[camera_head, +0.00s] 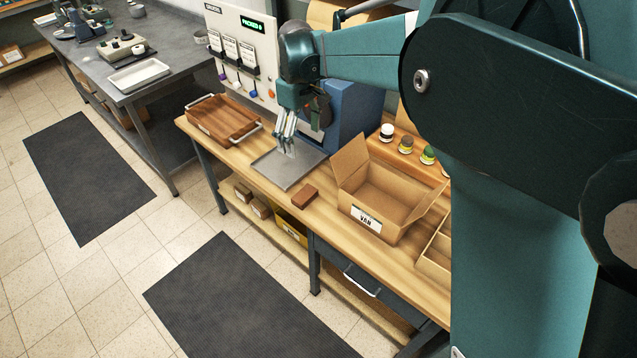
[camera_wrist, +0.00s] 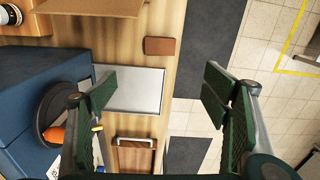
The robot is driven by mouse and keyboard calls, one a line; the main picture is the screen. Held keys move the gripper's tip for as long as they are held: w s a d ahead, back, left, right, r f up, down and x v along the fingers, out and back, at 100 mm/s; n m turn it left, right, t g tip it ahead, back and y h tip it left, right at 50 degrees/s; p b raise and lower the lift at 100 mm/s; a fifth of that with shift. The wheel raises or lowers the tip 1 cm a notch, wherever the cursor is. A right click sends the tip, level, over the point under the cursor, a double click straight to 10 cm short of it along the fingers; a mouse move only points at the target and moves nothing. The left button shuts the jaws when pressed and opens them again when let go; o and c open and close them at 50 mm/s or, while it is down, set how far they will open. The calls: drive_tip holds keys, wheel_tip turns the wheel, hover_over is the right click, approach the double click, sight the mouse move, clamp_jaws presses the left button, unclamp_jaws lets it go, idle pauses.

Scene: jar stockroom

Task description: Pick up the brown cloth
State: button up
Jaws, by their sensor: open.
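The brown cloth (camera_head: 304,196) is a small, flat, folded-looking brown rectangle on the wooden bench near its front edge. It lies between a grey metal plate and an open cardboard box. It also shows in the wrist view (camera_wrist: 160,46), at top centre, beyond my fingertips. My gripper (camera_head: 286,140) hangs over the grey metal plate (camera_head: 275,171), to the left of and behind the cloth in the head view. In the wrist view my gripper (camera_wrist: 158,93) has its green-padded fingers wide apart with nothing between them.
The cardboard box (camera_head: 368,219) stands open to the right of the cloth. A brown wooden tray (camera_head: 243,131) with metal handles sits at the left end. A blue machine (camera_head: 354,113) stands behind my gripper. Small jars (camera_head: 406,146) line the back. Open floor lies before the bench.

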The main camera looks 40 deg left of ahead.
hover_over(305, 194)
wheel_tip(305, 194, down, 18)
drive_tip(key=shift+a+f, duration=0.1)
drive_tip(key=shift+f, duration=0.1)
drive_tip(key=shift+f, duration=1.25)
drive_tip(key=shift+f, duration=2.65)
drive_tip(key=c, duration=1)
